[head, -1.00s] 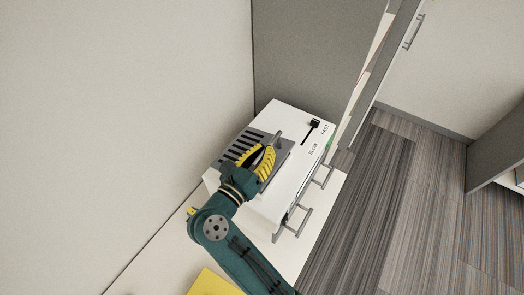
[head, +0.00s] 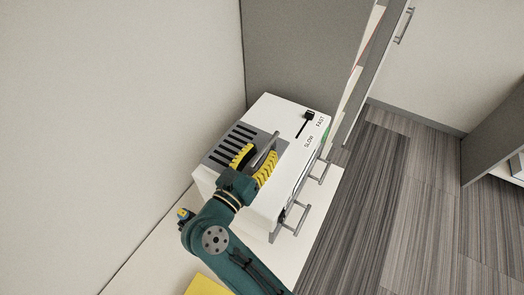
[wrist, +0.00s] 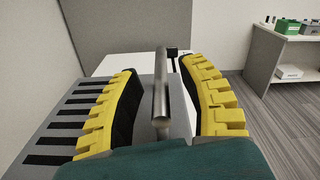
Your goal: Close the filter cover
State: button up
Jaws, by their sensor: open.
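The filter cover (head: 226,147) is a grey panel with dark slots on top of a white machine (head: 283,110). A round metal bar handle (head: 266,148) stands on its right part. My gripper (head: 257,160) is open at the handle, with one yellow-padded finger on each side. In the wrist view, the handle (wrist: 161,92) runs between the spread fingers, with visible gaps, and the slotted grey surface (wrist: 62,128) lies to the left. I cannot tell whether the cover is fully closed, as my gripper hides part of it.
A slider marked SLOW and FAST (head: 309,116) is on the machine's top. Drawer handles (head: 290,222) stick out of its right side. The white table (head: 158,240) holds a yellow item (head: 206,285). A grey partition (head: 300,50) and wall (head: 110,110) stand close behind and left.

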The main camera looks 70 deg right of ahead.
jog(key=v, duration=1.1)
jog(key=shift+a, duration=0.25)
